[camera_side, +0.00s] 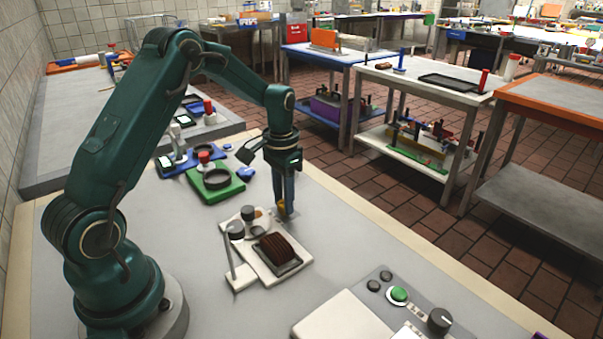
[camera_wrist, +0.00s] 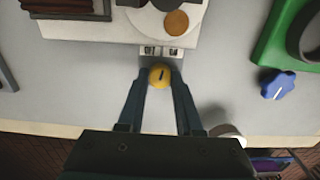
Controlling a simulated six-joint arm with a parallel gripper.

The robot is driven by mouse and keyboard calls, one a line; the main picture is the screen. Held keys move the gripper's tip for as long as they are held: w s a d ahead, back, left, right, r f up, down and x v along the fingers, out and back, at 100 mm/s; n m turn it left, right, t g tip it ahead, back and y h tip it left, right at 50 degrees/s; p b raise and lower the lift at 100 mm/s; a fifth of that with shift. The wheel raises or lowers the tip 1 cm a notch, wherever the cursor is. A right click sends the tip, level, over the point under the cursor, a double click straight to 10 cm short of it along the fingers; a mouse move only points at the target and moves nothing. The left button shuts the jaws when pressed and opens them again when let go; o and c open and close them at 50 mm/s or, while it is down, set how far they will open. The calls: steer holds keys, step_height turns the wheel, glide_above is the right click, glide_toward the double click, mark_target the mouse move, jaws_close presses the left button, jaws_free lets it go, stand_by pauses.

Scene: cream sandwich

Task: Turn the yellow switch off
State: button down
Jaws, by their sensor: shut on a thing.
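The yellow switch (camera_wrist: 159,77) is a round knob with a short dark mark on its top. In the side view my gripper (camera_side: 284,208) is low at the far edge of the white plate (camera_side: 240,279); the knob is mostly hidden there by the fingers.
A dark tray of brown biscuits (camera_side: 277,250) sits on the white plate beside dark-topped posts. A green plate with a dark ring (camera_side: 214,183) and a blue knob (camera_wrist: 278,86) are nearby. A control panel with a green button (camera_side: 399,294) stands at front right.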

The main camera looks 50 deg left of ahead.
steer(key=n, duration=0.4)
steer(key=shift+n, duration=2.1)
steer(key=c, duration=0.6)
jaws_free()
steer(key=shift+r, duration=2.6)
